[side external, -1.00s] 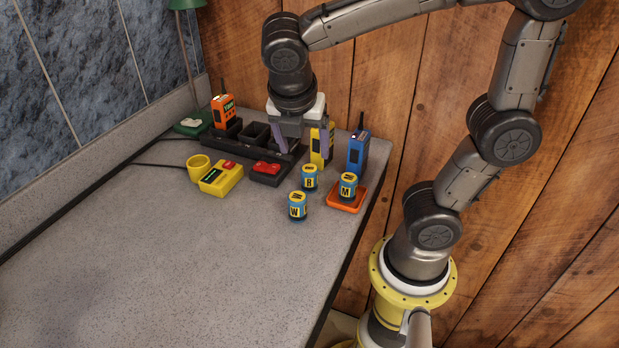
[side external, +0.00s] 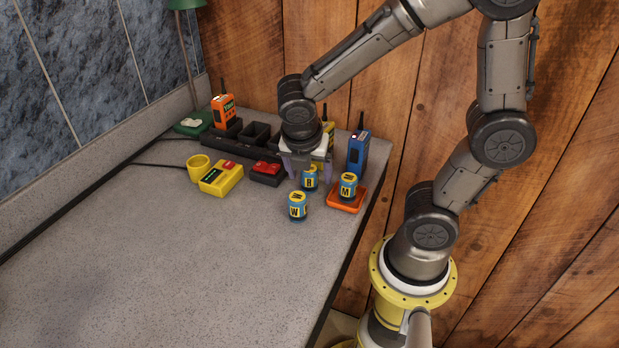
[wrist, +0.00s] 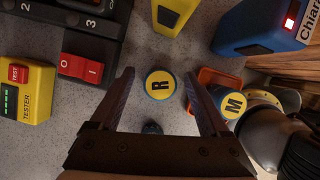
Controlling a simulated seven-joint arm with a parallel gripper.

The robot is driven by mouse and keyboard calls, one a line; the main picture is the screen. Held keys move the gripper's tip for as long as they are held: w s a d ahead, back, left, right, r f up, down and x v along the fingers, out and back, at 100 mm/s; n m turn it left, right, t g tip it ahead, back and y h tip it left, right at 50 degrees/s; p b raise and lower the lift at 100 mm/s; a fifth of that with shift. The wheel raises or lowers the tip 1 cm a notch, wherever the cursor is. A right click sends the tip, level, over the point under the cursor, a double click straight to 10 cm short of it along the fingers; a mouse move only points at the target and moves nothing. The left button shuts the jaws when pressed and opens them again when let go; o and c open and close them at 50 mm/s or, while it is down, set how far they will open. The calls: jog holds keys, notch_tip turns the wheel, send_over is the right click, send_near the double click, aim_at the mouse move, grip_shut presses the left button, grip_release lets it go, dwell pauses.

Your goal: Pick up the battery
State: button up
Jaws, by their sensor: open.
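Three blue-and-yellow cylinder batteries stand upright, marked by letter. The R battery (side external: 310,183) is on the counter; its top (wrist: 160,85) lies between my fingertips in the wrist view. The M battery (side external: 348,186) stands on an orange tray (side external: 342,206), outside my right finger in the wrist view (wrist: 233,106). The W battery (side external: 297,206) stands on the counter nearest the side camera. My gripper (side external: 306,172) points down, open and empty, its fingers on either side of the R battery. The side view does not show clearly how far they reach down. The wrist view also shows my gripper (wrist: 159,76).
A blue radio (side external: 357,152) stands behind the tray. A yellow radio (wrist: 178,14) stands beyond the R battery. A red switch block (side external: 267,172), yellow tester (side external: 221,178), yellow cup (side external: 197,168) and orange radio (side external: 223,111) are left. The front counter is clear.

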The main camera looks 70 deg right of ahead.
grip_shut()
dwell(0.3)
jog(key=shift+r, duration=0.1)
